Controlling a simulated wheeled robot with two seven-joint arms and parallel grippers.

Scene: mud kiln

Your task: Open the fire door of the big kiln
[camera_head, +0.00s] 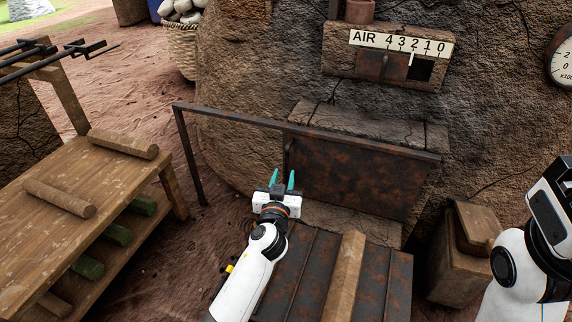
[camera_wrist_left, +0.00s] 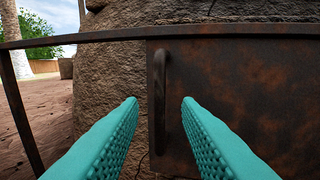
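The rusty fire door (camera_head: 355,180) of the big kiln (camera_head: 255,75) is a flat metal plate hanging under a horizontal rail (camera_head: 300,131), and it covers the kiln's front below a stone lintel. Its upright dark handle (camera_wrist_left: 160,100) is at the door's left edge; it also shows small in the head view (camera_head: 288,155). My left gripper (camera_head: 282,180) is open and empty in front of that edge. In the left wrist view its teal fingers (camera_wrist_left: 158,105) point at the door, with the handle between them but farther off. My right arm shows at the right edge; its fingertips are not visible.
A wooden bench (camera_head: 85,185) with logs stands at the left. A metal-topped surface with a wooden bar (camera_head: 345,275) lies in front below the door. A wooden box (camera_head: 460,260) is at the right. An AIR scale panel (camera_head: 390,55) sits above. The rail's post (camera_head: 188,155) stands left.

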